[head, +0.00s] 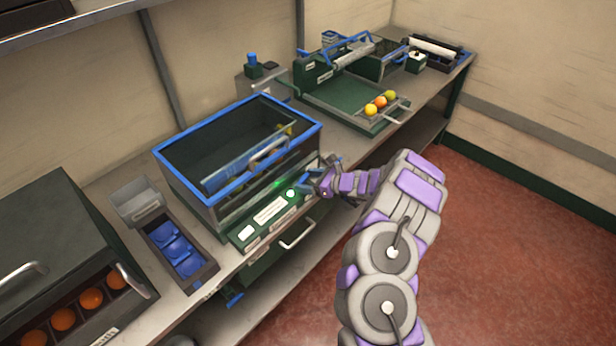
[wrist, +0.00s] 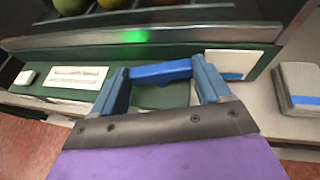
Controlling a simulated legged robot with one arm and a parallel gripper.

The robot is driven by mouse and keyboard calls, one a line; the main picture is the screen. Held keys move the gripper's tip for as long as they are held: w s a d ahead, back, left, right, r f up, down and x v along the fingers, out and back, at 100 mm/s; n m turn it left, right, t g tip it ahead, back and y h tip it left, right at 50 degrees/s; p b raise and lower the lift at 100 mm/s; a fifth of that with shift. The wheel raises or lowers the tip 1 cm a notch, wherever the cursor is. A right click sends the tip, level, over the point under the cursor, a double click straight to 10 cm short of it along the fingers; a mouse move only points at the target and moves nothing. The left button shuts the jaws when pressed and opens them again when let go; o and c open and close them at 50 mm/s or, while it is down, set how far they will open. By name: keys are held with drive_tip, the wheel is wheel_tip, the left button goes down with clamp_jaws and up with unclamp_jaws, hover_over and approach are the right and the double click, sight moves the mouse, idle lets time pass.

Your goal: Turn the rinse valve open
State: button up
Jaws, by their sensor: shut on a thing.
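My gripper (head: 322,175) is at the right end of the green front panel of the blue-rimmed wash box (head: 178,172). In the wrist view, the two blue fingers of my gripper (wrist: 162,82) stand on either side of a blue bar, which looks like the rinse valve handle (wrist: 162,71), and are shut on it. The handle lies nearly crosswise in that view, close to the green panel (wrist: 60,57). Its mount is not clear, and in the head view the fingers hide it. A green light (head: 278,183) glows on the panel; it also shows in the wrist view (wrist: 130,37).
A tray of blue items (head: 207,272) and a crate of oranges (head: 75,235) stand at left. A small tray with several fruits (head: 400,107) lies behind my gripper. A drawer handle (head: 298,235) juts out below the panel. The red floor at right is clear.

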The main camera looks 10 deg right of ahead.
drive_tip(key=shift+w+d+n+g+y+p, duration=0.15)
drive_tip(key=shift+n+g+y+p, duration=0.15)
drive_tip(key=shift+n+g, duration=0.2)
drive_tip(key=shift+w+d+n+g+y+p, duration=0.1)
drive_tip(key=shift+n+g+y+p, duration=0.25)
drive_tip(key=shift+n, duration=0.25)
drive_tip(key=shift+w+d+n+g+y, duration=0.15)
drive_tip(key=shift+n+g+y, duration=0.15)
drive_tip(key=shift+n+g, duration=0.35)
drive_tip(key=shift+w+a+n+g+y, duration=0.1)
drive_tip(key=shift+n+g+y, duration=0.15)
drive_tip(key=shift+n+g, duration=0.4)
drive_tip(key=shift+g, duration=0.35)
drive_tip(key=shift+r, duration=0.1)
drive_tip(key=o, duration=1)
drive_tip(key=shift+m+t, duration=0.3)
drive_tip(key=shift+t, duration=0.1)
